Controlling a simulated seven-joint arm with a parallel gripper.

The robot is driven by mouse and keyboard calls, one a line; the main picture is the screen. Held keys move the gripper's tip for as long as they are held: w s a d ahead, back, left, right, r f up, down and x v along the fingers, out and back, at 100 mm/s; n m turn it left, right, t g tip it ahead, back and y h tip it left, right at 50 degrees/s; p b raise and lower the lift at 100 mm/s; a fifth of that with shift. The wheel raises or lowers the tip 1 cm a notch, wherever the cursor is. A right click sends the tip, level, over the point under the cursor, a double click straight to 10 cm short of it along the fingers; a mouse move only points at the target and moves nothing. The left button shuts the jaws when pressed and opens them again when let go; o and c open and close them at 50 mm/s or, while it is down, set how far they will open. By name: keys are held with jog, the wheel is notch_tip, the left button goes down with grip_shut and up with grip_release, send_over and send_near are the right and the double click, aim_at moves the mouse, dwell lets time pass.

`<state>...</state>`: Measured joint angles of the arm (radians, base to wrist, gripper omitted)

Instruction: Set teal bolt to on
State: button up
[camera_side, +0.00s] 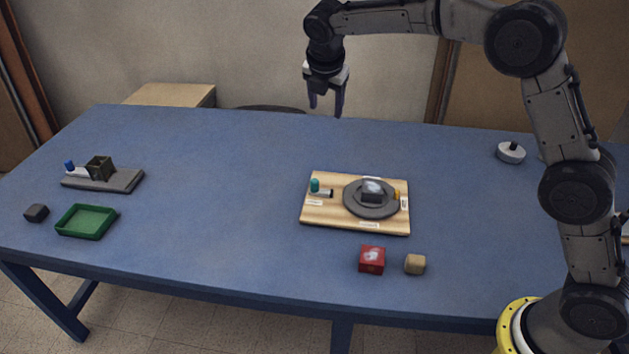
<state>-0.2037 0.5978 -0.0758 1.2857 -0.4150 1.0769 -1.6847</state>
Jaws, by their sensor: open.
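The teal bolt (314,185) is a small upright teal knob at the upper left of a wooden board (340,222). A short dark-tipped rod shows just right of it, beside small white labels too small to read. The board also bears a dark round plate (355,208) with a grey block (372,190) on it, and a small orange piece (397,195) at its right side. My gripper (326,105) is open and empty, pointing down, high above the far part of the table and well apart from the bolt.
A red cube (371,260) and a tan cube (414,264) lie in front of the board. A green tray (87,221), a dark cube (36,213) and a grey base with a blue knob (118,181) are at left. A white round item (511,153) is at right. The table's middle left is clear.

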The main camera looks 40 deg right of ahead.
notch_tip(320, 180, down, 8)
jog(key=w+a, duration=0.3)
jog(key=n+g, duration=0.1)
jog(key=g, duration=0.1)
send_near(315, 180)
jog(key=x, duration=1)
jog(key=shift+f, duration=0.1)
grip_shut()
dwell(0.6)
